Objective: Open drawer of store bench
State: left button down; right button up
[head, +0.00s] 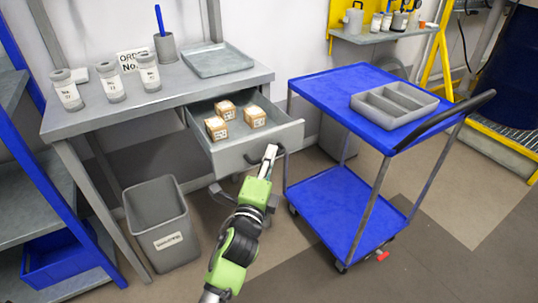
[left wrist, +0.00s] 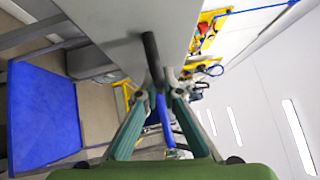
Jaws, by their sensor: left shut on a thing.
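The store bench (head: 150,95) is a grey table at the left in the head view. Its drawer (head: 265,137) stands pulled out at the bench's right end, with several small brown boxes (head: 218,127) inside. My left gripper (head: 269,158) is at the drawer's front, shut on the dark handle (head: 281,150). In the left wrist view the dark handle (left wrist: 151,55) runs down between the fingers of the left gripper (left wrist: 160,92), with the grey drawer front behind it. The fingers hide part of the handle. My right gripper is not in view.
A blue trolley (head: 330,95) with a grey divided tray (head: 394,103) stands close to the right of the drawer. A grey bin (head: 158,222) is on the floor below the bench. A blue shelf rack (head: 45,165) is at the left. Floor in front is clear.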

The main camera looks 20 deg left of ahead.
pick_arm(q)
jog(key=c, duration=2.4)
grip_release()
jog(key=shift+c, duration=0.2)
jog(key=s+f, duration=0.1)
jog(key=s, duration=0.6)
jog(key=shift+s+d, duration=0.25)
